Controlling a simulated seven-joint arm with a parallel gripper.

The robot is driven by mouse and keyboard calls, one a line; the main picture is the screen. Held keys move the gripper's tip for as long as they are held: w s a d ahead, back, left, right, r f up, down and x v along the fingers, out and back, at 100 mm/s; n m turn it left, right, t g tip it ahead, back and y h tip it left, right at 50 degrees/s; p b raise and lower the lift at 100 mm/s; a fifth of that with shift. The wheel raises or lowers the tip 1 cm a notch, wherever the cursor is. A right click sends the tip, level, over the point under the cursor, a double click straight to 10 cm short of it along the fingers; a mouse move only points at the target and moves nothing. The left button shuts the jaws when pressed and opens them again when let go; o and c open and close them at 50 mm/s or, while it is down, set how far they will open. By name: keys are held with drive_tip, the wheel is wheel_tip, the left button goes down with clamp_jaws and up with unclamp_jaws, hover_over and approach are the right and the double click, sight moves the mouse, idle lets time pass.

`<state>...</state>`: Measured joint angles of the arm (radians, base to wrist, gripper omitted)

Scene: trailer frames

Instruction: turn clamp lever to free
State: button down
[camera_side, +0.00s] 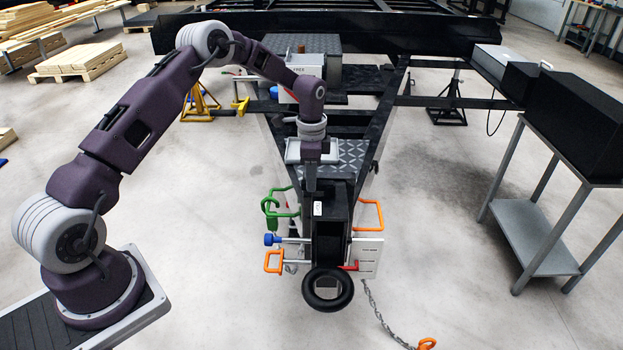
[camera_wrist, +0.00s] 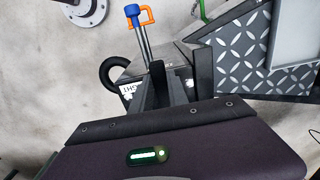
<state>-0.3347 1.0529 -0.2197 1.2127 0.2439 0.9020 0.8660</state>
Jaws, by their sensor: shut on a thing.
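My gripper (camera_side: 311,190) points down at the black coupling housing at the front of the trailer frame. In the wrist view its dark fingers (camera_wrist: 178,88) are closed in beside a white label (camera_wrist: 129,91) ending in "GHT". They are shut on the clamp lever, which is mostly hidden between them and the housing. A rod with a blue knob (camera_wrist: 132,10) runs up and away from near the fingers; I cannot tell whether it is part of that lever. The blue knob also shows on the left of the housing in the side view (camera_side: 270,240).
Orange handles (camera_side: 369,215) and a green handle (camera_side: 271,211) stick out beside the housing. A black ring (camera_side: 327,289) is at its front. A chain (camera_side: 385,321) lies on the floor. A bench (camera_side: 540,200) with black boxes stands at right, with clear floor between.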

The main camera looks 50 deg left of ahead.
drive_tip(key=shift+w+r, duration=0.1)
drive_tip(key=c, duration=1.3)
unclamp_jaws()
wheel_tip(320, 180, up, 7)
